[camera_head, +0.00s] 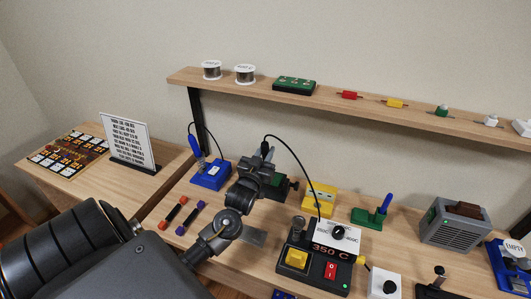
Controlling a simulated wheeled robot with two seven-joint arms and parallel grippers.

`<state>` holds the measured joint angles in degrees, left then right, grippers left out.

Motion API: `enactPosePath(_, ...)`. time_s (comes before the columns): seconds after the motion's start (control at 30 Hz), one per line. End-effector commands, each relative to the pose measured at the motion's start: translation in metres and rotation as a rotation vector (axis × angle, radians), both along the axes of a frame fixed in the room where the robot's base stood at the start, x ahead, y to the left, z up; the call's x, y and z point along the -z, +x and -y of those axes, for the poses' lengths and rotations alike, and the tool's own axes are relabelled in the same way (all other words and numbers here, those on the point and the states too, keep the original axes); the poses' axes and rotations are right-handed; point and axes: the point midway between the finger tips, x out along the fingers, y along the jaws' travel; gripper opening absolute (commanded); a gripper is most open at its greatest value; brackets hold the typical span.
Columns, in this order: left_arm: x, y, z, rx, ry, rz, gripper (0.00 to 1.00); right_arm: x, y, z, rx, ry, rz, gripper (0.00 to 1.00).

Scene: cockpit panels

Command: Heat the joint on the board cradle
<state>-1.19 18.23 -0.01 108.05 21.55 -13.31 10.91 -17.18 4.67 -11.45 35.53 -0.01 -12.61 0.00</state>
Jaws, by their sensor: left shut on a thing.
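My left gripper (258,163) is shut, its arm coming in from the lower left. A black cable rises from the tool in its jaws and loops to the soldering station (318,258), so it appears to hold the soldering iron; the iron's body and tip are mostly hidden. I cannot tell whether the tip touches the joint. The station reads 350 C, with a red switch and a green light. My right gripper is not in view.
A blue stand with a blue tool (210,173) is left of the cradle. A yellow box (319,197), a green holder (370,217) and a grey fan unit (455,224) stand right. Red and purple-ended rods (184,213) lie left. A shelf (350,107) runs above.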

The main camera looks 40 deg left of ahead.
Motion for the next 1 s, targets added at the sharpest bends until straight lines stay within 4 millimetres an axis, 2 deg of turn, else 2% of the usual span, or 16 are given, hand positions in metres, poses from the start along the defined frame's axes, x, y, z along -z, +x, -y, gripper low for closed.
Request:
enactPosePath(0.23,0.001,0.0,0.0,0.0,-0.001,-0.003,0.02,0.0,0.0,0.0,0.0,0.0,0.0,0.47)
enactPosePath(0.37,-0.005,0.0,0.0,0.0,-0.001,-0.002,0.02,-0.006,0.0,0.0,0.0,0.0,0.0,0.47)
enactPosePath(0.83,-0.065,0.0,0.0,0.0,0.0,-0.001,0.02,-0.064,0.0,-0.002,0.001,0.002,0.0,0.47)
enactPosePath(1.0,-0.072,0.0,0.0,0.0,0.0,-0.001,0.02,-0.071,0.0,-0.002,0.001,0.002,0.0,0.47)
